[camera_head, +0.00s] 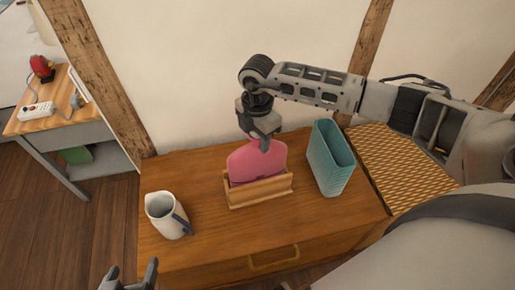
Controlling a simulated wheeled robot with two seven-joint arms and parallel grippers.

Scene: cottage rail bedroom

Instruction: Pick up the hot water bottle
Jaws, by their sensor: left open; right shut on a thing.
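The pink hot water bottle (258,162) stands upright in a wooden holder (260,192) on the wooden dresser (215,240). Its lower part is hidden by the holder's front. My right gripper (264,142) comes down from above and is shut on the bottle's top edge. The fingers hide part of that edge. My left gripper (131,273) is open and empty at the bottom left, in front of the dresser and apart from the bottle. Only its fingers show.
A white jug (164,214) with a dark handle stands left of the holder. A teal basket (330,160) stands close on the right, beside a woven yellow mat (385,165). The wall is right behind. A desk (30,118) with a power strip stands far left.

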